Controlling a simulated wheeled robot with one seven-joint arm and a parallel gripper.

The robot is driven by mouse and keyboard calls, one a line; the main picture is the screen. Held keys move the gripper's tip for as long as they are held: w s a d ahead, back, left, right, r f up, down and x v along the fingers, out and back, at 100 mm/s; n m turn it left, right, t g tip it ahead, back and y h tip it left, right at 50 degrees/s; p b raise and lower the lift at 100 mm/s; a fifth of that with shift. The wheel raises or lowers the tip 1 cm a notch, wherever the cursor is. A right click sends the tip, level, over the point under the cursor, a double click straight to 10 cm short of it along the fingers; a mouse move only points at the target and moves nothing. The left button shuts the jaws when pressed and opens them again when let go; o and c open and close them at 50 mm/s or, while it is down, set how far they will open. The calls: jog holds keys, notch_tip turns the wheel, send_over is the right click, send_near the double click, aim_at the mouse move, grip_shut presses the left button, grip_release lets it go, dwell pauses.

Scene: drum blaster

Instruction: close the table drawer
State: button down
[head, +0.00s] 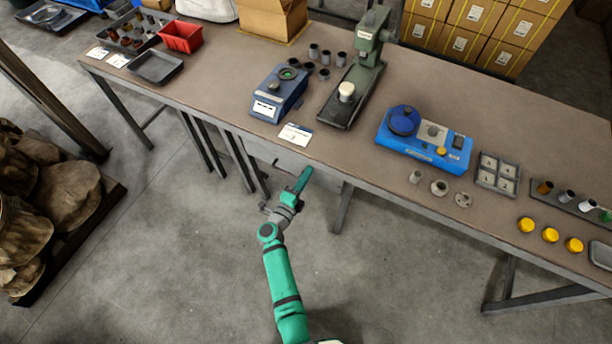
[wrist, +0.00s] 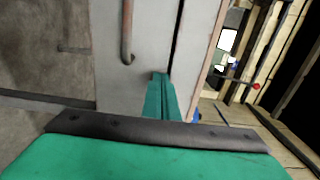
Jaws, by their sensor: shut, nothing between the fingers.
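The table (head: 225,100) is long, with a brown top and grey legs. Its light grey drawer (head: 262,151) is under the front edge, left of the picture's middle, partly hidden by the tabletop. In the wrist view the drawer front (wrist: 150,30) fills the upper middle, with a brownish bar handle (wrist: 126,35) on it. A dark narrow gap runs between the drawer front and the table edge. How far the drawer stands out is hard to tell. My gripper (head: 304,174) is shut and empty, its green fingers (wrist: 160,85) close to the drawer front, beside the handle; contact is unclear.
On the tabletop near the drawer are a white card (head: 295,134), a blue scale (head: 279,92) and a green press (head: 355,75). A blue device (head: 425,140) stands further right. Table legs stand on both sides of the drawer. The floor in front is clear.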

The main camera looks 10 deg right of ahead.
jog(key=shift+w+d+r, duration=0.15)
jog(key=shift+w+d, duration=0.1)
jog(key=v, duration=1.4)
jog(key=s+r+n+y, duration=0.3)
jog(key=s+r+n, duration=0.3)
jog(key=s, duration=0.5)
jog(key=s+a+r+n+y, duration=0.1)
jog(key=s+r+n+y, duration=0.3)
jog(key=s+n, duration=0.7)
jog(key=s+r+n+y, duration=0.3)
jog(key=s+r+n, duration=0.5)
jog(key=s, duration=0.3)
jog(key=shift+a+t+y, duration=0.2)
jog(key=shift+t+y, duration=0.1)
jog(key=shift+s+r, duration=0.1)
